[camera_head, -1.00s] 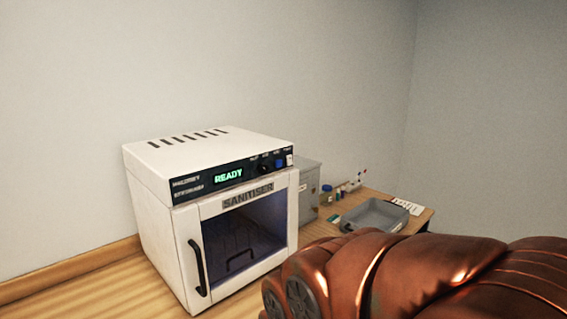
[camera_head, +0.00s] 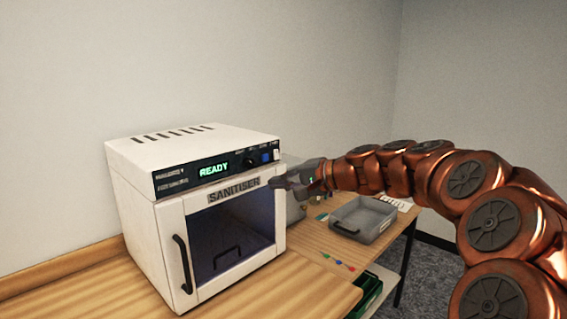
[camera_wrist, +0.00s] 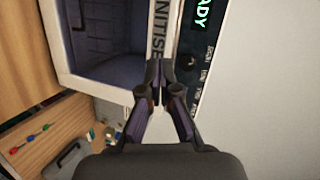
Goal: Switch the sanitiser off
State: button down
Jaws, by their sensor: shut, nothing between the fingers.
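The sanitiser (camera_head: 150,215) is a white box with a dark glass door, which is closed. Its dark top panel shows a green READY display (camera_head: 214,169). My gripper (camera_head: 277,184) is shut and empty, just in front of the sanitiser's right front edge, below the switch. In the wrist view, my fingertips (camera_wrist: 160,68) lie over the border of door frame and panel and hide part of it; contact cannot be told.
A grey tray (camera_head: 362,222) stands on the wooden desk behind and to the right. Small coloured screwdriver-like items (camera_head: 338,262) lie nearer, with a green bin (camera_head: 368,292) below. The wooden counter (camera_head: 290,287) in front of the sanitiser is clear.

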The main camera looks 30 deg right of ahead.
aim_at(277, 158)
jog(key=d+r+m+t+h, duration=0.2)
jog(key=d+r+m+t, duration=0.1)
jog(key=d, duration=0.9)
jog(key=shift+s+d+h, duration=0.3)
jog(key=shift+s, duration=0.05)
jog(key=shift+r, duration=0.1)
jog(key=p+x, duration=0.3)
jog(key=x, duration=1.1)
jog(key=shift+a, duration=0.1)
jog(key=shift+f+b, duration=0.2)
jog(key=shift+b, duration=0.55)
